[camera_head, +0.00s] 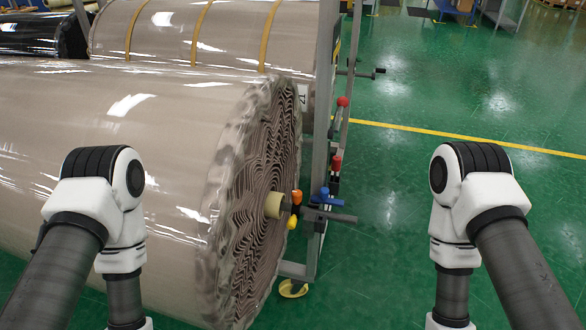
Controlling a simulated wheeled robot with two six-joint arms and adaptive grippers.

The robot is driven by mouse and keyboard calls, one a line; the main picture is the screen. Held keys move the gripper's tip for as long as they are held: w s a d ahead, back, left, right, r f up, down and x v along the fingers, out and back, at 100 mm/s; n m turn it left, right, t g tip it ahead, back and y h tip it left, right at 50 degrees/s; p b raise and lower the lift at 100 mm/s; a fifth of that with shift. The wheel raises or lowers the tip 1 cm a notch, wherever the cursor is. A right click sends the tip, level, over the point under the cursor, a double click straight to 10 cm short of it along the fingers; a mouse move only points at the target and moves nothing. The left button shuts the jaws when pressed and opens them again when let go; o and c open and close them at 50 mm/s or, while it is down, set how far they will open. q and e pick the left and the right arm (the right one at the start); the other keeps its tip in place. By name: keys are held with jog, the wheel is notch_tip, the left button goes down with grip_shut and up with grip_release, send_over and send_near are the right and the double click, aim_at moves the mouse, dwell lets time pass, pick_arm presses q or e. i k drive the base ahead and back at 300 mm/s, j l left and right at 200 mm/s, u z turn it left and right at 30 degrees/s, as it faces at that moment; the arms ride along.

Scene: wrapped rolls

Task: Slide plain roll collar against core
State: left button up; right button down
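A large plain roll (110,120) in shiny clear wrap lies across the left half of the view. Its layered brown end face (255,170) points right. A cream core (274,205) sticks out of the middle of that end. An orange and yellow piece (294,208), which may be the collar, sits just right of the core on a grey shaft (328,214); I cannot tell whether it touches the core. Both my arms hang in the foreground, left and right. My grippers are below the frame.
A grey metal rack post (322,130) stands right of the roll, with blue (326,197) and red (336,163) handles and a yellow caster (293,288). Behind lies another roll with yellow bands (230,35). Green floor (440,90) with a yellow line is open at right.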

aim_at(295, 211)
jog(key=k+u, duration=0.1)
jog(key=u, duration=0.25)
jog(key=k+u, duration=0.15)
jog(key=u, duration=0.25)
jog(key=k+u, duration=0.15)
jog(key=u, duration=0.2)
